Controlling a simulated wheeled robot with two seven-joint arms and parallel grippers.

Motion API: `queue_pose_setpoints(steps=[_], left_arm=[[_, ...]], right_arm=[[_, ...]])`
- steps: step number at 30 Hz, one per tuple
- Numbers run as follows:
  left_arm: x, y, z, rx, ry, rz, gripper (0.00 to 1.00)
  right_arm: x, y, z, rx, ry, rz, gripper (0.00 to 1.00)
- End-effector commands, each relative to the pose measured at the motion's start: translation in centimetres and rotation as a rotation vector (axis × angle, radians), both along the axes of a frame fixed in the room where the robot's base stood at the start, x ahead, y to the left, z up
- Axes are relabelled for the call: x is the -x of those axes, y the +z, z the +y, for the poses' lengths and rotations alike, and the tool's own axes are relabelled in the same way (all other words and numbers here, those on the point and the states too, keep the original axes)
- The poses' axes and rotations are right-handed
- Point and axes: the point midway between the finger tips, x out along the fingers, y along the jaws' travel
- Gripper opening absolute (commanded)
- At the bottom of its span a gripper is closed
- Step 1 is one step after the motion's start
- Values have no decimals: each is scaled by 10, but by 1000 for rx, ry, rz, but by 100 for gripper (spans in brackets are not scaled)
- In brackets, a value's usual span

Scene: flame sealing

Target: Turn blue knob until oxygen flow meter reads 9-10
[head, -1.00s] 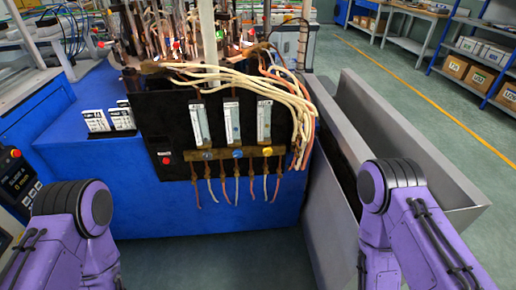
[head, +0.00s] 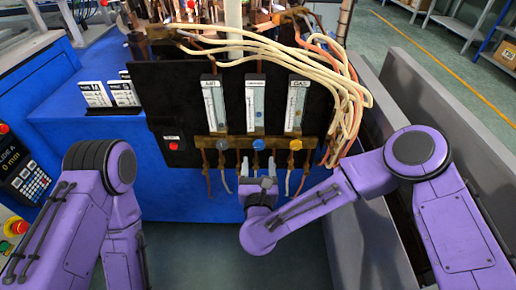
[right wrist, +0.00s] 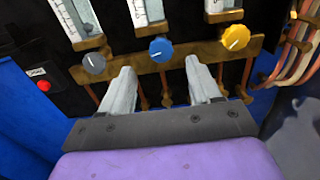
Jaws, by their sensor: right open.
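The blue knob (head: 259,144) sits on the brass bar below the middle flow meter (head: 255,105). In the right wrist view the blue knob (right wrist: 161,49) has a white pointer mark and lies ahead of the gap between my fingers. My right gripper (head: 259,182) is just below the knob in the head view, its fingers apart with nothing between them. In the right wrist view my right gripper (right wrist: 162,78) is open, its tips short of the knob and not touching it. The meter's reading is too small to read. My left gripper is out of view; only its arm shows.
A grey knob (right wrist: 94,63) and a yellow knob (right wrist: 235,37) flank the blue one. Pale hoses (head: 335,75) hang at the panel's right. A red button (head: 173,145) is at its lower left. A grey metal trough (head: 440,115) stands at right.

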Motion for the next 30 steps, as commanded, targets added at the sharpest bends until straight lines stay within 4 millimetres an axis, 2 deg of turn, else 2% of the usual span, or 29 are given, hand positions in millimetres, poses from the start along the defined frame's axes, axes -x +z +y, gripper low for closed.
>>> queue_pose_setpoints(steps=[3,7,12,18,19,21,23,24,30], left_arm=[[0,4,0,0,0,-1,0],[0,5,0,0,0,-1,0],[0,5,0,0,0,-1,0],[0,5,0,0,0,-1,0],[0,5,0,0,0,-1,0],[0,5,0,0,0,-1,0],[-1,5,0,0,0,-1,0],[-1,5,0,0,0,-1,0],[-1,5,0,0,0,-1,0]], right_arm=[[-27,0,-2,1,-4,1,63],[-47,0,-1,3,-1,1,63],[-58,-1,0,5,3,4,63],[-59,-1,1,6,5,4,63],[-59,-1,1,6,5,4,56],[-59,-1,1,6,5,3,33],[-59,-1,1,6,5,4,14],[-58,-1,1,6,5,4,7],[-58,-1,1,14,5,4,7]])
